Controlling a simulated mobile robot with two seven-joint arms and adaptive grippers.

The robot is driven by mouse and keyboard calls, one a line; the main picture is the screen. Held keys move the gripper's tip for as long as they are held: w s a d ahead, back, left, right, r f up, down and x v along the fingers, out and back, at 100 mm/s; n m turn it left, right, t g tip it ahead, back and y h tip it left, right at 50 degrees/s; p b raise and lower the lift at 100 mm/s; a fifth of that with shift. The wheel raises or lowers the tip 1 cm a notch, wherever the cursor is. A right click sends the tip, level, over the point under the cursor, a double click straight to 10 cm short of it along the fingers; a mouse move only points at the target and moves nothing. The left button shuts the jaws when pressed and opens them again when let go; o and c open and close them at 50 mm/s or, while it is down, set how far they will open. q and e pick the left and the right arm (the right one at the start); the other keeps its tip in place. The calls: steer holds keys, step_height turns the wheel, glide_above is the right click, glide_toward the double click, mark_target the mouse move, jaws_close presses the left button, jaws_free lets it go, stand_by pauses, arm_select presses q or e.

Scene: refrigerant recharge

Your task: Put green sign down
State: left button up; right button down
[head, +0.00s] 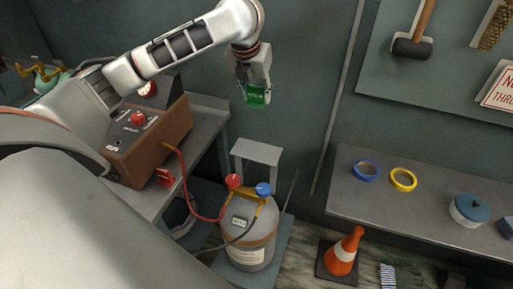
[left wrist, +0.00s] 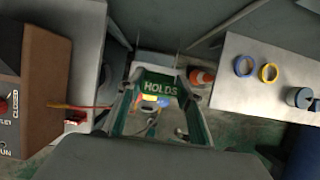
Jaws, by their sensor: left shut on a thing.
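My left gripper (head: 256,92) is shut on the green sign (head: 257,96), held in the air above the gas cylinder. In the left wrist view the green sign (left wrist: 160,87) sits between the fingertips, with "HOLDS" readable on it. The grey cylinder (head: 249,232) with red and blue valve knobs stands on a platform below. A grey bracket plate (head: 257,151) stands behind the cylinder. My right gripper is not in view.
A brown machine box (head: 150,140) sits on the left table, joined by a red hose to the cylinder. The right bench (head: 345,205) carries blue and yellow tape rolls and a blue-lidded pot (head: 469,210). An orange cone (head: 343,252) stands on the floor.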

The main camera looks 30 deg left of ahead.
arm_select(q)
step_height(320, 180, down, 20)
steer(key=shift+r, duration=0.25)
steer(key=shift+f, duration=0.1)
steer(key=o, duration=1.1)
